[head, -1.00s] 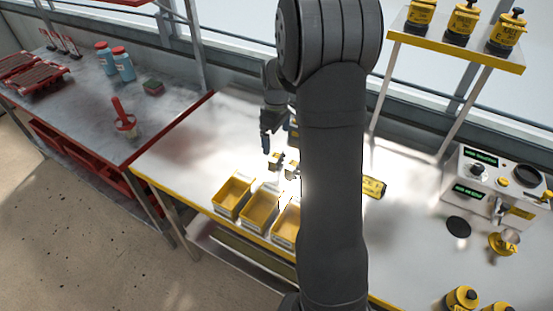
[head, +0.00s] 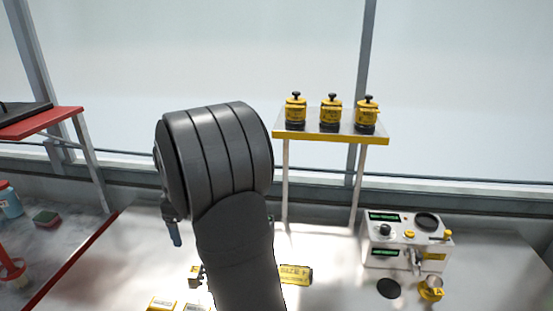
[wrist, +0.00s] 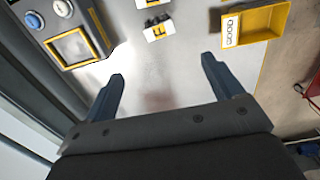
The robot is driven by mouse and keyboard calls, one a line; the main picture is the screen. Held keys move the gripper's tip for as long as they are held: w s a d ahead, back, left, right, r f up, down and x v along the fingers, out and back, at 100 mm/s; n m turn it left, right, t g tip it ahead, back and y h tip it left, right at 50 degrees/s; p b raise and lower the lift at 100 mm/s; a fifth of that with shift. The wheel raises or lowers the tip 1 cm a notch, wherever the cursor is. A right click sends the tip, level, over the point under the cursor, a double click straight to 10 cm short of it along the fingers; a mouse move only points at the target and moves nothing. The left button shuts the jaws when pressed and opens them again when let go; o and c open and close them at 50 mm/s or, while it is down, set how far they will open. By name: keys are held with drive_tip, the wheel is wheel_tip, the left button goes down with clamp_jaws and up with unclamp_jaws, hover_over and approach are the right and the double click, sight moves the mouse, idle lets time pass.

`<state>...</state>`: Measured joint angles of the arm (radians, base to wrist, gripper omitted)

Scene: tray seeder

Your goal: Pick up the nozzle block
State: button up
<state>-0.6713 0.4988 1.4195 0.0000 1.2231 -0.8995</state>
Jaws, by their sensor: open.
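My gripper (wrist: 162,86) is open and empty, its two blue fingers apart over bare bench top in the wrist view. Beyond the fingertips, at the top of that view, stands a small white block with yellow and black marking (wrist: 158,29), probably the nozzle block. A second similar block (wrist: 147,3) is cut by the top edge. Neither is touched by the fingers. In the head view a small yellow-marked block (head: 194,271) shows just left of my arm.
A yellow bin labelled GOOD (wrist: 256,24) is at upper right in the wrist view; a framed panel with buttons (wrist: 74,48) is at upper left. In the head view a yellow SIZE F plate (head: 296,275), a dispenser machine (head: 405,242) and a raised shelf of jars (head: 330,138) stand right.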

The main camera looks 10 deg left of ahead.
drive_tip(key=shift+n, duration=0.6)
wheel_tip(320, 180, down, 11)
drive_tip(key=shift+f, duration=0.2)
drive_tip(key=shift+w+a+f, duration=0.1)
drive_tip(key=shift+w+f, duration=0.05)
drive_tip(key=shift+f, duration=3.05)
drive_tip(key=c, duration=1.1)
drive_tip(key=shift+c, duration=0.2)
drive_tip(key=shift+r, duration=0.15)
